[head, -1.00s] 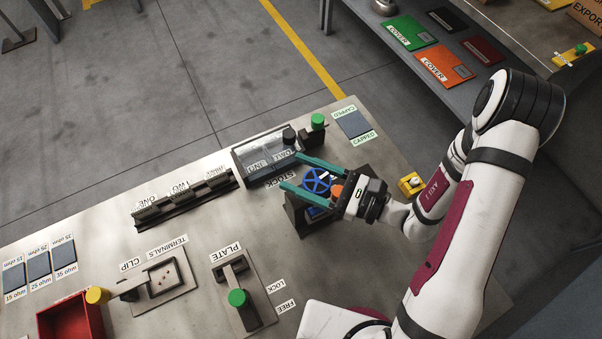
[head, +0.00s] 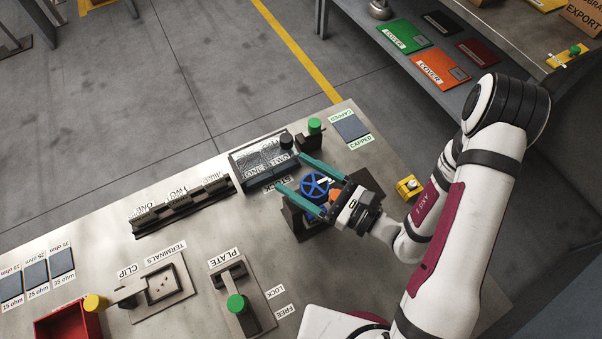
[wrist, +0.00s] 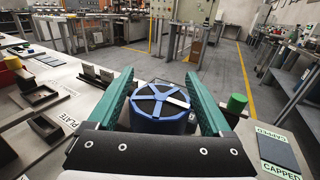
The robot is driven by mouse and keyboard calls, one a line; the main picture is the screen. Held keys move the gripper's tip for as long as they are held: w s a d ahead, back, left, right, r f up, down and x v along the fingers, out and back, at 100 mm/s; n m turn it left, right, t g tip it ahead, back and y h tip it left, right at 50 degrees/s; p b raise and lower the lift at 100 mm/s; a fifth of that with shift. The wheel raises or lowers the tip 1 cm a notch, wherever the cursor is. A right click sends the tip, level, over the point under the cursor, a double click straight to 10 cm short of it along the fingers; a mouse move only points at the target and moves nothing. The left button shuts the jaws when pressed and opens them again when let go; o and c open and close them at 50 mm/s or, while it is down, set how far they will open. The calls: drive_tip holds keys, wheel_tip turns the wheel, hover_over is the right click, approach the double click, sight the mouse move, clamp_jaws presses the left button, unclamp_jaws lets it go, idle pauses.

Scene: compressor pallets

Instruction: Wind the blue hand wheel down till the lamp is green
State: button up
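The blue hand wheel (head: 315,184) is spoked, with a white mark on its face, and tops a dark stand (head: 297,222) marked STOCK. In the wrist view the wheel (wrist: 160,99) sits on a blue round body between my two teal fingers. My gripper (head: 290,170) is open, with one finger on each side of the wheel. In the wrist view the fingers of my gripper (wrist: 158,74) spread past the wheel; whether either touches the rim I cannot tell. No lit green lamp can be made out at the wheel.
Behind the wheel are a clear-topped box (head: 265,163) and a green knob (head: 315,126). A yellow box (head: 409,186) stands to the right.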

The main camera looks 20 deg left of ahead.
drive_tip(key=shift+o, duration=0.8)
drive_tip(key=shift+d, duration=0.45)
drive_tip(key=v, duration=1.5)
drive_tip(key=shift+s+a, duration=0.1)
drive_tip(key=shift+s, duration=0.05)
